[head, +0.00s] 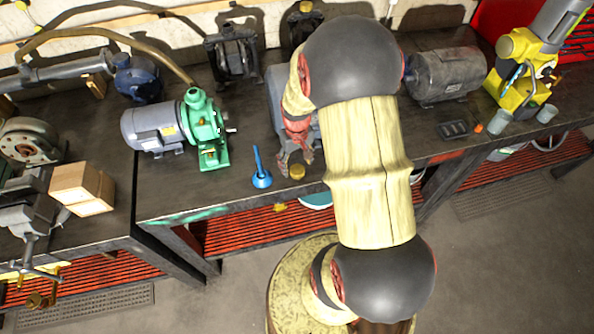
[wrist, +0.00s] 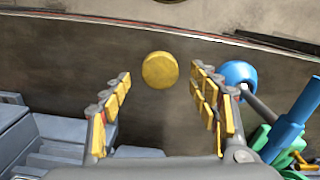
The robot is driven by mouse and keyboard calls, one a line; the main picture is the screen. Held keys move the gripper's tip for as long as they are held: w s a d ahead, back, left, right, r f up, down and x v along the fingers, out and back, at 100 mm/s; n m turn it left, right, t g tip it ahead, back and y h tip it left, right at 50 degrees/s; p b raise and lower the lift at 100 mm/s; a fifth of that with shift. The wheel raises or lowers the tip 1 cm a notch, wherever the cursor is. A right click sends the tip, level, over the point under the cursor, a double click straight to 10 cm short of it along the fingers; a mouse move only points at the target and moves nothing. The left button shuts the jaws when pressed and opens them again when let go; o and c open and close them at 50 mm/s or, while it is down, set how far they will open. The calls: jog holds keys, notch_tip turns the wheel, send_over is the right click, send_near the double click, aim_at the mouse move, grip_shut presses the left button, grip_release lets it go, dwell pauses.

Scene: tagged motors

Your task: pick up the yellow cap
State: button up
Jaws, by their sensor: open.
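The yellow cap (wrist: 160,70) is a small round disc on the dark workbench. In the wrist view it lies ahead of my open gripper (wrist: 161,82), between the lines of the two fingers and a little beyond their tips. In the head view the cap (head: 297,171) sits near the front edge of the bench, just below my gripper (head: 294,158). Nothing is held between the fingers. I cannot tell the exact gap between fingertips and cap.
A blue funnel-like piece (head: 261,170) stands close by; its round end (wrist: 238,73) is next to the right finger. A green and grey pump motor (head: 160,125) is to the left, a dark motor (head: 446,74) to the right. The bench's front edge is close to the cap.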

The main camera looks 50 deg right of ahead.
notch_tip(320, 180, down, 2)
jog(key=shift+f, duration=0.1)
jog(key=shift+c, duration=0.4)
jog(key=c, duration=0.7)
jog(key=shift+c, duration=0.4)
